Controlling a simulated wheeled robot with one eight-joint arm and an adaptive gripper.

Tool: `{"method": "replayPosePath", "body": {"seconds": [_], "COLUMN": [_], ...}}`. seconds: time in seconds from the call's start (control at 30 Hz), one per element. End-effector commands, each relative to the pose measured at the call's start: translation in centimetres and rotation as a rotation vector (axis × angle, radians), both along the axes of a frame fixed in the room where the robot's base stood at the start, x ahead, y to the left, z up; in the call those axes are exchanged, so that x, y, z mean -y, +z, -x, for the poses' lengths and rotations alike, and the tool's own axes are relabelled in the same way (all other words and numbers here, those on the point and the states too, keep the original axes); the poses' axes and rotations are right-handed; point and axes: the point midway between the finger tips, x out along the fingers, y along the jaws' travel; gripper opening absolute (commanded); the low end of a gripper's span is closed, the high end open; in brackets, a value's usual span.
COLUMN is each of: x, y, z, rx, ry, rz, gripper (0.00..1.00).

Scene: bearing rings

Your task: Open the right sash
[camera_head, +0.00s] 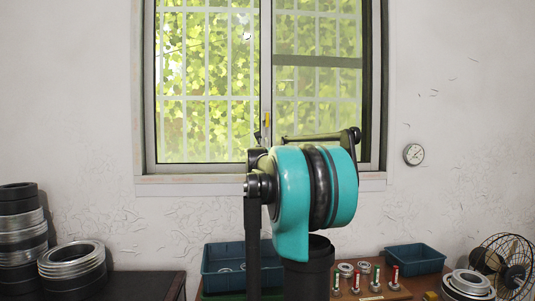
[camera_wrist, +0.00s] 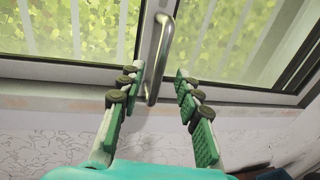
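The window has a left sash (camera_head: 207,98) and a right sash (camera_head: 317,110), meeting at a middle stile. In the wrist view an upright metal bar handle (camera_wrist: 160,55) stands on that stile. My gripper (camera_wrist: 157,76) is open, with its two green-padded fingers apart on either side of the handle's lower part. The handle is nearer the left finger, and I cannot tell whether they touch. In the head view my turquoise arm hides most of the gripper. A small yellow piece (camera_head: 267,119) shows on the middle stile.
Below the window are blue bins (camera_head: 415,258), several small red- and green-topped parts (camera_head: 376,280) and a fan (camera_head: 507,262). Stacked metal rings (camera_head: 72,262) stand at the left. A round gauge (camera_head: 413,154) hangs on the wall right of the window.

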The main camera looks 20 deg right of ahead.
Motion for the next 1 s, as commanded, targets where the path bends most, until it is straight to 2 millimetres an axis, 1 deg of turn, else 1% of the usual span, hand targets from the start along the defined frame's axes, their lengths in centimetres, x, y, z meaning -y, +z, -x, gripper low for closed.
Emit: {"method": "replayPosePath", "body": {"seconds": [0.03,0.1,0.3,0.5,0.77,0.8,0.83,1.0], "x": [0.4,1.0,2.1,2.6,2.6,2.6,2.6,2.6], "y": [0.0,0.0,0.0,0.0,0.0,0.0,0.0,0.0], "z": [-0.8,-1.8,-4.0,-4.9,-5.0,-5.0,-5.0,-5.0], "rx": [0.0,0.0,0.0,0.0,0.0,0.0,0.0,0.0], "ry": [-0.001,-0.002,-0.001,0.0,0.0,0.0,0.0,0.0], "rz": [0.0,0.0,-0.001,-0.001,-0.001,-0.001,-0.001,-0.001], "gripper": [0.34,0.34,0.34,0.34,0.34,0.33,0.29,0.08]}}
